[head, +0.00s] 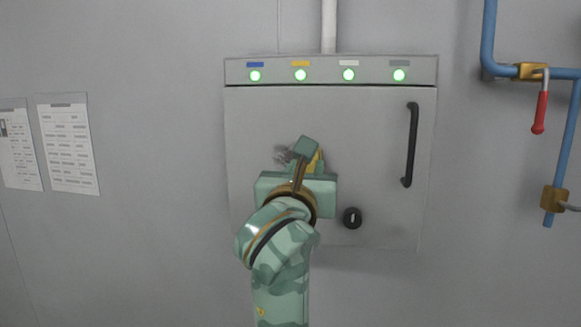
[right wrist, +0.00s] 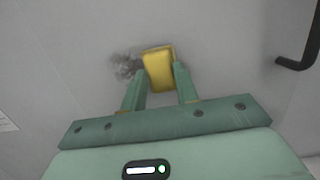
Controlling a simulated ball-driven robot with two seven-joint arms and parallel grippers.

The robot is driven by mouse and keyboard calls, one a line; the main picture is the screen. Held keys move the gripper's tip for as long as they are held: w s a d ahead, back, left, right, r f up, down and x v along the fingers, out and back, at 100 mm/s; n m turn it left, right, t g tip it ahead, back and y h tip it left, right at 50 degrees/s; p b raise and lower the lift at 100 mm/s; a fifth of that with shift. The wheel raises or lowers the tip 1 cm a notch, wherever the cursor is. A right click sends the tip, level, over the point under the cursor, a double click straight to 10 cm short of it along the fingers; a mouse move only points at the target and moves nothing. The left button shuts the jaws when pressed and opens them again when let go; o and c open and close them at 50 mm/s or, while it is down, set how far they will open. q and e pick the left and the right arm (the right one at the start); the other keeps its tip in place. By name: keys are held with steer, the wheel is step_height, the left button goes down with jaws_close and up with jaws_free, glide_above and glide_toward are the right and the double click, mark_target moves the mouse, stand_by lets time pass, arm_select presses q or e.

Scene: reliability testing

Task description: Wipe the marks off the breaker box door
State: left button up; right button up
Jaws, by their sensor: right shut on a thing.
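The grey breaker box door (head: 270,120) is shut on the wall in the head view. A dark smudge (head: 283,155) shows on it, left of my right gripper; it also shows in the right wrist view (right wrist: 124,66). My right gripper (right wrist: 159,76) is shut on a yellow sponge (right wrist: 158,68) in front of the door, just right of the smudge. The sponge shows only as a sliver in the head view (head: 317,162), mostly hidden by the gripper. I cannot tell whether it touches the door. My left gripper is not in view.
A black handle (head: 411,145) stands out on the door's right side, and a round black lock (head: 352,218) sits lower. Green lamps (head: 348,74) line the box top. Blue pipes (head: 565,140) with a red valve lever (head: 540,110) are at right.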

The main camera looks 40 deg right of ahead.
steer(key=shift+s+d, duration=0.1)
steer(key=shift+w+a+b, duration=0.25)
steer(key=shift+w+a, duration=0.85)
steer(key=shift+w, duration=0.2)
steer(key=shift+w+a+b, duration=0.25)
steer(key=shift+w+a, duration=0.8)
steer(key=shift+w, duration=0.2)
steer(key=shift+w+a, duration=0.4)
steer(key=shift+w, duration=0.05)
steer(key=shift+r, duration=0.2)
steer(key=shift+s+d+p, duration=0.55)
steer(key=shift+s+d, duration=0.75)
steer(key=shift+s, duration=0.2)
steer(key=shift+s+d+p, duration=0.5)
steer(key=shift+s+d, duration=0.75)
steer(key=shift+s, duration=0.25)
steer(key=shift+w+a+f+b, duration=0.1)
steer(key=shift+w+a+b, duration=0.2)
steer(key=shift+w+a, duration=1.15)
steer(key=shift+w+a+b, duration=0.25)
steer(key=shift+w+a, duration=0.95)
steer(key=shift+w, duration=0.4)
